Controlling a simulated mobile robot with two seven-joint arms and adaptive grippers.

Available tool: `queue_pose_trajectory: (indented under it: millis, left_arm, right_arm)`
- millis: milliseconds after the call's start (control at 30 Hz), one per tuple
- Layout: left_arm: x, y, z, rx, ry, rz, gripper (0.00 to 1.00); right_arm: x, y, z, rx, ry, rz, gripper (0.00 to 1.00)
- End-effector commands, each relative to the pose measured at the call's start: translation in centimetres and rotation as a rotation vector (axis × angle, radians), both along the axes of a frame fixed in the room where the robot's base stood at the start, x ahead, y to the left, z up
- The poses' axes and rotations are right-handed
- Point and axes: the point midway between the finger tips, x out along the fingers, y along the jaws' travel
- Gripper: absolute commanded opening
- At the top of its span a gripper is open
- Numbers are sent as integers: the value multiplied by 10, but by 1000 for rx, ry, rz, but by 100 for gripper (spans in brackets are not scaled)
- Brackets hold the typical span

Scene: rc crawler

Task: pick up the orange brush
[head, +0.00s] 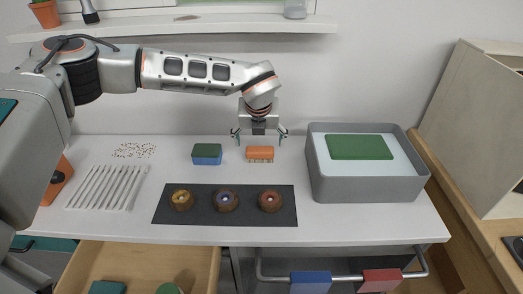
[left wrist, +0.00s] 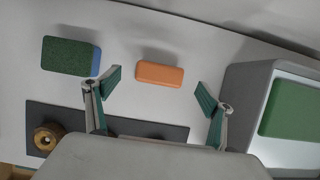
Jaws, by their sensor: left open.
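The orange brush (head: 260,154) lies on the white counter, orange back up, with bristles showing below it. It also shows in the left wrist view (left wrist: 160,72), between and beyond the two fingertips. My left gripper (head: 259,135) is open and empty, pointing down above the brush, with its fingers spread to either side. In the left wrist view the open fingers (left wrist: 155,84) do not appear to touch the brush. My right gripper is not in view.
A green and blue sponge (head: 207,154) lies left of the brush. A grey bin (head: 365,187) with a green piece (head: 359,147) stands at right. A dark mat (head: 246,216) with three round brown pieces lies in front. A drawer (head: 205,268) is open below.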

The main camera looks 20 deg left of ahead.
Motion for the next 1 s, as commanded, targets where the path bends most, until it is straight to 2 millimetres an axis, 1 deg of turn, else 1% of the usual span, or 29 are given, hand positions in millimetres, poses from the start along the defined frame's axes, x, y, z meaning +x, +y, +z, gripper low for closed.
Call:
queue_pose_trajectory:
  millis: [33, 167, 300, 433, 533, 767, 867, 900, 933, 1000]
  left_arm:
    - [1, 1, -6, 1, 2, 2, 82]
    - [4, 1, -17, 2, 3, 0, 82]
    - [6, 1, -38, 1, 4, 0, 82]
    - [13, 3, -53, 0, 2, 0, 82]
    - [15, 3, -59, 1, 1, 0, 82]
    - [16, 3, -60, 0, 0, -1, 82]
    - [16, 3, -60, 0, 0, -1, 59]
    - [15, 3, -60, 0, 1, -1, 48]
    - [15, 3, -60, 0, 1, -1, 40]
    - [15, 4, -60, 0, 1, -1, 40]
  right_arm:
    - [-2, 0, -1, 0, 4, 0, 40]
    - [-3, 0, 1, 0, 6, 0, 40]
    - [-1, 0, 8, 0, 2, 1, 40]
    - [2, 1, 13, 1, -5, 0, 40]
    - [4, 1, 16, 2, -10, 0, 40]
    - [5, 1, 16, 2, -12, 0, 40]
    - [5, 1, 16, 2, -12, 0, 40]
    - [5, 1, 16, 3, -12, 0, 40]
    - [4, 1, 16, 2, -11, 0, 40]
    - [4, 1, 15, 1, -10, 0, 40]
